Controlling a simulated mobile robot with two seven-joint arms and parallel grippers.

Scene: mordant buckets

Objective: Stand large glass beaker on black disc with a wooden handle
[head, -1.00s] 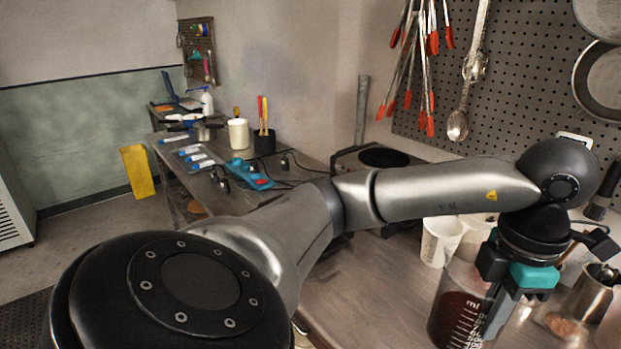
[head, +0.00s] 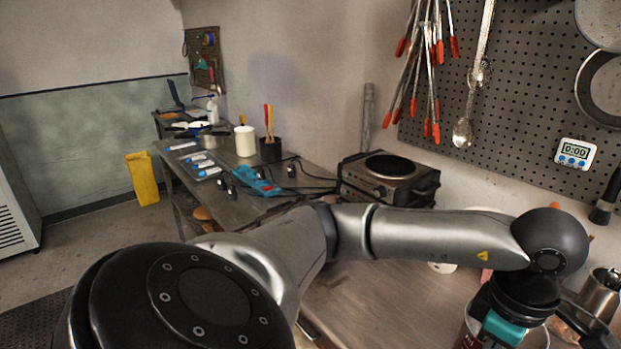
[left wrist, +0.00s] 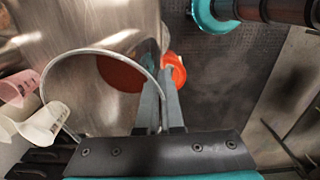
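The large glass beaker shows in the left wrist view as a clear round rim with dark red liquid (left wrist: 118,74) inside. My left gripper (left wrist: 162,95) has its two fingers close together at the beaker's rim, apparently pinching its wall. In the head view the left gripper (head: 497,332) is at the bottom right edge, with the beaker mostly cut off or hidden below it. I cannot make out a black disc with a wooden handle. My right gripper cannot be identified.
A hot plate (head: 388,182) with a black round top stands at the back of the steel table (head: 390,310). White cups (left wrist: 42,122) stand beside the beaker, and a metal pitcher (head: 600,292) is at the right. The table's middle is clear.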

